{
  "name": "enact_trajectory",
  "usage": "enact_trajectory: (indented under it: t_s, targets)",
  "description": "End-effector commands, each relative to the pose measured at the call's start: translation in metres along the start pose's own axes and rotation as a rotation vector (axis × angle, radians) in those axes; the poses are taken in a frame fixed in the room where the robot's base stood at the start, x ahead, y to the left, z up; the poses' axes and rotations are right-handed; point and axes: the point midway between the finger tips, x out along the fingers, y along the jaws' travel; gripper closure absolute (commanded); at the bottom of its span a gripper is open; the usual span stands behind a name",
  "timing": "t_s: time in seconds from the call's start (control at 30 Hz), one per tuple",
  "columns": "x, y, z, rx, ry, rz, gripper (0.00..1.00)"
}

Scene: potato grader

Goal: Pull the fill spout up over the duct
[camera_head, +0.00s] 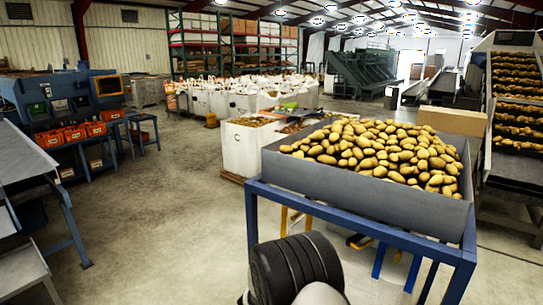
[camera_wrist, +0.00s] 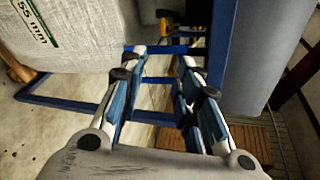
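My gripper (camera_wrist: 160,60) is open in the wrist view, its two fingers apart with nothing between them. Beyond it are blue frame bars (camera_wrist: 155,50) and the concrete floor. A pale grey-white bulk bag (camera_wrist: 80,35) marked "55 mm" fills the upper left of the wrist view, to the left of the fingers and apart from them. I cannot make out its fill spout. A smooth grey-blue surface (camera_wrist: 255,60) stands at the right; I cannot tell if it is the duct. In the head view, my arm hides much of the space under the potato hopper (camera_head: 350,195).
The hopper is full of potatoes (camera_head: 380,150) and stands on a blue frame (camera_head: 380,226). Slatted wood (camera_wrist: 240,145) lies low in the wrist view. White bags (camera_head: 248,146) stand behind the hopper. Blue machinery (camera_head: 60,95) is at left, with open floor (camera_head: 170,210) between.

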Motion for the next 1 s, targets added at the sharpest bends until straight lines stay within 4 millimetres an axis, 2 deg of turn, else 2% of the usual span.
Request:
enact_trajectory:
  t_s: [0.03, 0.17, 0.27, 0.4, 0.5, 0.7, 0.83, 1.0]
  targets:
    - [-0.002, -0.017, -0.004, 0.072, 0.03, 0.0, 0.7]
    - [-0.008, -0.059, -0.027, 0.293, 0.136, 0.001, 0.7]
    - [-0.018, -0.096, -0.053, 0.522, 0.241, -0.006, 0.7]
    - [-0.046, -0.149, -0.102, 0.938, 0.427, -0.033, 0.7]
    - [-0.074, -0.176, -0.139, 1.249, 0.565, -0.065, 0.7]
    - [-0.14, -0.205, -0.199, 1.866, 0.847, -0.159, 0.7]
    - [-0.188, -0.209, -0.227, 2.252, 1.048, -0.24, 0.7]
    - [-0.248, -0.204, -0.247, 2.714, 1.347, -0.365, 0.7]
